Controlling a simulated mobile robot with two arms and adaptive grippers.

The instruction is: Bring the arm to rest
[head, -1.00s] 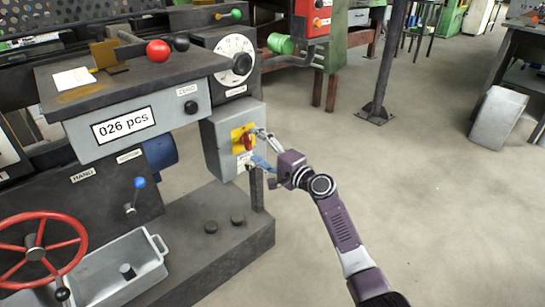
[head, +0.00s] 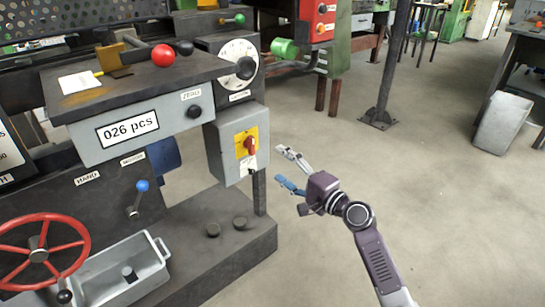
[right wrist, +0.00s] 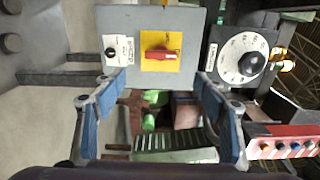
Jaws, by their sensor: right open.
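My right gripper (head: 284,168) is open and empty in the head view, in the air to the right of a grey switch box (head: 226,160). Its blue-padded fingers (right wrist: 163,125) spread apart in the right wrist view, with nothing between them. The box carries a red rotary switch (head: 249,144) on a yellow plate, which also shows in the right wrist view (right wrist: 161,54). A clear gap shows between the fingertips and the box in the head view. My left gripper is not in view.
The machine on the left has a counter reading "026 pcs" (head: 127,129), a red handwheel (head: 39,256), a white dial (head: 238,62) and a grey tray (head: 108,279). A dark post (head: 388,80) stands at the back. Open floor (head: 440,210) lies to the right.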

